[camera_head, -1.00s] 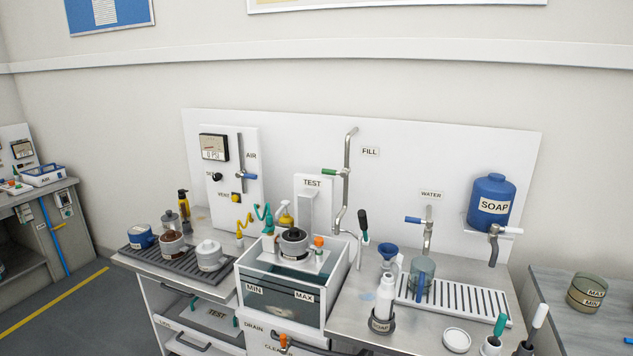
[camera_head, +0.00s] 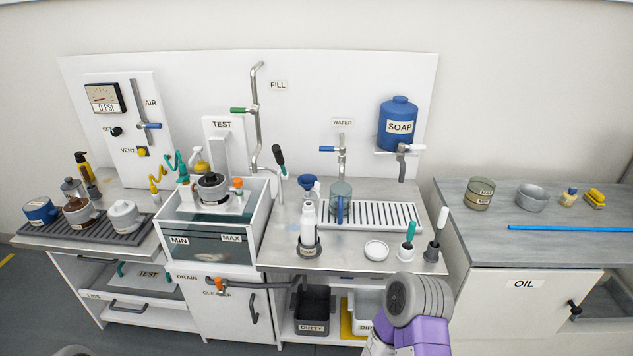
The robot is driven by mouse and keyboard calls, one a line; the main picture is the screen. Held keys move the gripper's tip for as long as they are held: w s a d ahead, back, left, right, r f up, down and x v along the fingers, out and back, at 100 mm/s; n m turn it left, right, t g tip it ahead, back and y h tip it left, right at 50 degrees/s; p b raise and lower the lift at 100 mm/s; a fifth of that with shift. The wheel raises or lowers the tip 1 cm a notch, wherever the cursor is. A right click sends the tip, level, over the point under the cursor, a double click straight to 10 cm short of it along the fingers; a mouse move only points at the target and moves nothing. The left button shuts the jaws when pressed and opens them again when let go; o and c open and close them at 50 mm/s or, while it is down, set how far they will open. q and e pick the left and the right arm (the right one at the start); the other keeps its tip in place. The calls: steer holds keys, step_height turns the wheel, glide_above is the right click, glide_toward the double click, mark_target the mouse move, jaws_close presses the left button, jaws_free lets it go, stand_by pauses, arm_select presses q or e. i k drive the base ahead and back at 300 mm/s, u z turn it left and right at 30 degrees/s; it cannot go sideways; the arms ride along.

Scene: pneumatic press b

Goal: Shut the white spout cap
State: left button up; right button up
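A white bottle (camera_head: 308,224) stands upright in a dark round holder (camera_head: 309,250) labelled as soap, on the counter in front of the drain rack. Its narrow white top (camera_head: 309,197) appears to be the spout, with small white parts there. They are too small to tell the cap's angle, or whether it is open or shut. Neither gripper is in view. A purple and grey link of my arm shows at the lower right, below the counter's front edge and apart from the bottle.
A blue funnel (camera_head: 309,186) and a glass mug (camera_head: 340,202) stand behind the bottle. A white round dish (camera_head: 376,250) and two upright-handled brushes (camera_head: 409,242) stand to its right. The water tank (camera_head: 207,250) is to its left. The counter just left of the bottle is clear.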

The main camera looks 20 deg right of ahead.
mark_target(315, 195)
steer(key=k, duration=0.55)
steer(key=z, duration=0.7)
steer(key=i, duration=1.15)
steer(key=u, duration=0.35)
